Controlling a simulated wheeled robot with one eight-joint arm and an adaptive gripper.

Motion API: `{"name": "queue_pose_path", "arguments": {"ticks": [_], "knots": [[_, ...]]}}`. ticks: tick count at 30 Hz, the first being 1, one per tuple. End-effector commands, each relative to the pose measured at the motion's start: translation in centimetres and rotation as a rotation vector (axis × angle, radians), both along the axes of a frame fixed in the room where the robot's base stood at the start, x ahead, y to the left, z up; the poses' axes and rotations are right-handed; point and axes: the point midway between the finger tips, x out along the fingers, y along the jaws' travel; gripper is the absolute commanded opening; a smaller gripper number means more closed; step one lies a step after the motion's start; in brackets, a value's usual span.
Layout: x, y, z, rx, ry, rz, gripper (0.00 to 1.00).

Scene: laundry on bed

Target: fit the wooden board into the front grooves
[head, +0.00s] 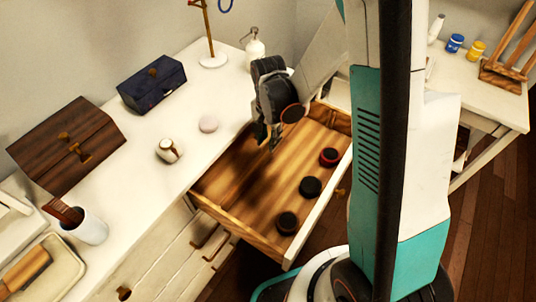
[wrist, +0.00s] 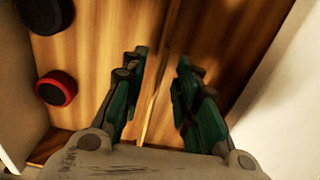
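The open wooden drawer (head: 297,241) juts from the white dresser. In the wrist view, a thin wooden strip (wrist: 152,112), apparently the board's upper edge, runs lengthwise between my fingers. Its colour matches the drawer floor, so its outline is hard to make out, and I cannot tell how it sits in any grooves. My gripper (head: 268,140) points down into the far back part of the drawer. In the wrist view its green-padded fingers (wrist: 166,80) are apart, one on each side of the strip, with visible gaps. The grooves are not discernible.
In the drawer's front part lie a red-and-black puck (head: 329,157) and two dark pucks (head: 311,187) (head: 287,222). On the dresser top stand a dark blue box (head: 152,84), a brown box (head: 66,146), a small jar (head: 168,150) and a white bottle (head: 255,49).

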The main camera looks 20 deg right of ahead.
Motion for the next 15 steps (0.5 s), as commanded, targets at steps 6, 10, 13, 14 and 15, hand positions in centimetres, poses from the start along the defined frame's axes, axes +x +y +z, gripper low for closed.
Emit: {"name": "queue_pose_path", "arguments": {"ticks": [6, 10, 13, 14, 15], "knots": [[0.0, 0.1, -2.9, 0.0, 0.0, 0.0, 0.28], [0.0, 0.1, -2.9, 0.0, 0.0, 0.0, 0.28], [0.0, 0.1, -2.8, 0.0, 0.0, 0.0, 0.26], [0.0, 0.1, -2.8, 0.0, 0.0, 0.0, 0.19], [0.0, 0.1, -2.8, 0.0, 0.0, 0.0, 0.1]]}}
